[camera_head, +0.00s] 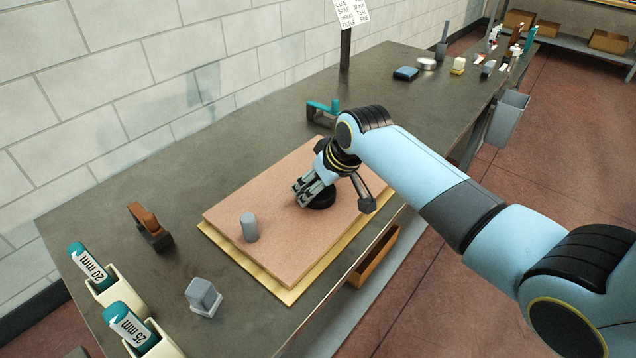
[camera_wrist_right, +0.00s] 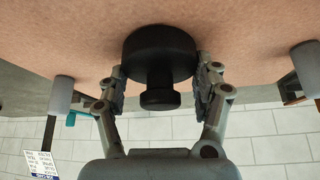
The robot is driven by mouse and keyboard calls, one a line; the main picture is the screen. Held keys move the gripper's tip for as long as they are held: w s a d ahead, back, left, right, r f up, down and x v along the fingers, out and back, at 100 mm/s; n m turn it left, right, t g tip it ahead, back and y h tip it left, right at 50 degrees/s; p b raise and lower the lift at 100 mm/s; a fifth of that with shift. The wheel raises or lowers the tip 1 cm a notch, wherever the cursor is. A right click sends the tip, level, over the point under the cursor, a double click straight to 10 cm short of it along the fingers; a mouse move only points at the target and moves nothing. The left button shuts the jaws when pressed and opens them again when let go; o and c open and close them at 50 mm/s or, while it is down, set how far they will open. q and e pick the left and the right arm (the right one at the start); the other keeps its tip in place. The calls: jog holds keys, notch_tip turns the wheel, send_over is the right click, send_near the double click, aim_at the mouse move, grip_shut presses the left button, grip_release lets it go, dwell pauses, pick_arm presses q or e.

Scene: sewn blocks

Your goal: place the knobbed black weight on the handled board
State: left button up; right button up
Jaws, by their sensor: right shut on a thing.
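The handled board (camera_head: 290,238) is a pinkish slab over a yellowish layer on the grey bench. One upright grey cylindrical handle (camera_head: 249,227) stands on its near left part. In the right wrist view two grey posts show, at the left (camera_wrist_right: 61,95) and the right (camera_wrist_right: 305,64). The knobbed black weight (camera_head: 321,201) is over the board's far right part, low at its surface; I cannot tell if it touches. My right gripper (camera_head: 312,192) is shut on it. The right wrist view shows the weight (camera_wrist_right: 158,52) between the fingers, knob toward my palm. My left gripper is out of view.
A teal-and-grey tool (camera_head: 322,110) stands behind the board. A brown-topped clamp-like object (camera_head: 150,226), a grey block (camera_head: 203,296) and teal-labelled holders (camera_head: 128,325) are at the left. The far bench holds small items. A wall runs along the left.

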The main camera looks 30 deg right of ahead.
jog(key=shift+w, duration=0.1)
jog(key=o, duration=1.7)
jog(key=shift+r, duration=0.1)
jog(key=v, duration=1.2)
jog(key=shift+p, duration=0.3)
